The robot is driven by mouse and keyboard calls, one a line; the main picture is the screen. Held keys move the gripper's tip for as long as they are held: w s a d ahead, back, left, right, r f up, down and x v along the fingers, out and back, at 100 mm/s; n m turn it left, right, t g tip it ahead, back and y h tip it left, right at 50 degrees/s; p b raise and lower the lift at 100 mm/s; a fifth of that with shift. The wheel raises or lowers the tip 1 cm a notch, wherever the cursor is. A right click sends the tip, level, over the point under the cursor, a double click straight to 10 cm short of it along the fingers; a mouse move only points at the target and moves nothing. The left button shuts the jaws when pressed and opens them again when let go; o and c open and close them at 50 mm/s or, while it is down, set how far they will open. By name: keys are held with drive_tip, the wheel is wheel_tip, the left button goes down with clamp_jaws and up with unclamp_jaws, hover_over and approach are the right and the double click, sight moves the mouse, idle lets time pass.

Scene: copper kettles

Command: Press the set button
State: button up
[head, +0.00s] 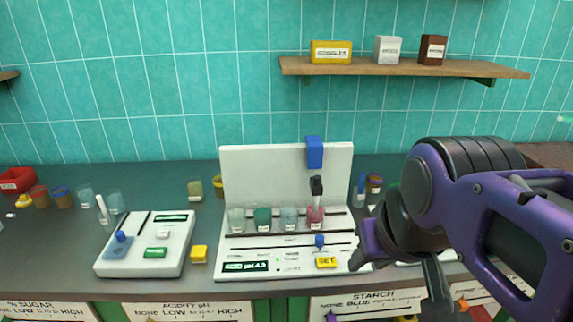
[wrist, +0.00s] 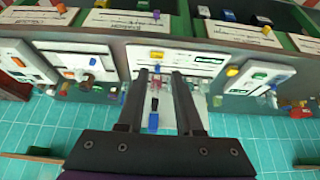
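The yellow set button (head: 326,262) sits on the front panel of the white middle device (head: 285,190), right of the small display. In the wrist view, which is upside down, a yellow button (wrist: 157,55) shows on the device's panel beyond the fingers. My gripper (head: 400,280) is at the right of the head view, right of the button and apart from it in the picture. In the wrist view my gripper (wrist: 160,76) has its two dark fingers spread with a gap and nothing held between them.
Several small cups stand in the middle device, with a dark-topped probe (head: 316,188) in the red one. A blue knob (head: 320,241) is just above the button. A second white device (head: 148,243) and a yellow block (head: 199,254) stand left. A shelf (head: 400,67) hangs behind.

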clamp_jaws()
idle(1.4)
